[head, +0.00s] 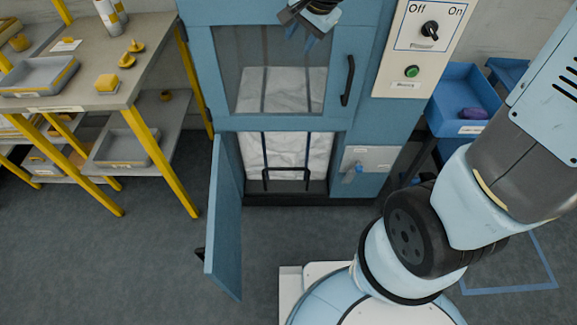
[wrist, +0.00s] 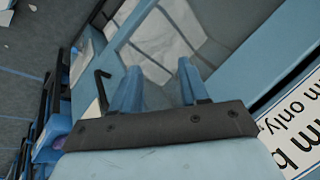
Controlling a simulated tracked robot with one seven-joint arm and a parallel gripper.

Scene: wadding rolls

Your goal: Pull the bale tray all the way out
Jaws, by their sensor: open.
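The bale tray (head: 317,188) sits inside the lower compartment of the blue cabinet in the head view. Its dark upright handle (head: 265,180) stands at the front opening. A white bale (head: 290,150) with dark straps is on it. The lower door (head: 224,225) is swung open to the left. My gripper (head: 303,32) is at the top of the head view, in front of the cabinet's upper part, well above the tray and apart from it. In the wrist view my gripper (wrist: 158,72) has its two blue fingers spread, with nothing between them. The tray cannot be made out there.
The upper window door (head: 270,70) is shut, with a black handle (head: 348,80). A control panel (head: 420,45) and a blue bin (head: 462,100) are to the right. A workbench (head: 90,80) with yellow legs stands left. Floor left of the open door is clear.

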